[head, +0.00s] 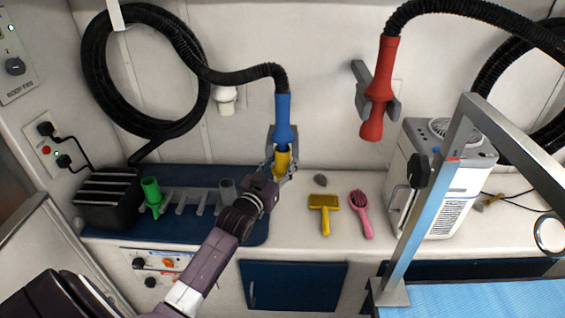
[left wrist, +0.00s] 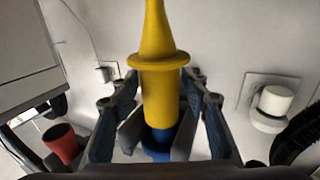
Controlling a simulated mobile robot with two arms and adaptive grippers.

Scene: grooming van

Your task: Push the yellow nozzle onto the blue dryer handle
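The blue dryer handle (head: 284,118) hangs from its black hose at the back wall, end downward. The yellow nozzle (head: 282,161) is right below it, in line with it, cone pointing down. In the left wrist view, which is upside down, the nozzle (left wrist: 162,90) stands between my fingers. A blue neck of the handle (left wrist: 156,152) shows at its wide end; how far the neck reaches inside is hidden. My left gripper (head: 281,168) reaches up from below, its finger pads against the nozzle's sides. My right gripper is not in view.
A grey rack (head: 180,200) on a blue mat holds a green nozzle (head: 152,190) and a grey one (head: 227,188), left of my arm. A yellow brush (head: 325,205) and pink brush (head: 360,203) lie right. A red dryer (head: 378,90) hangs nearby; a metal frame (head: 420,215) stands right.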

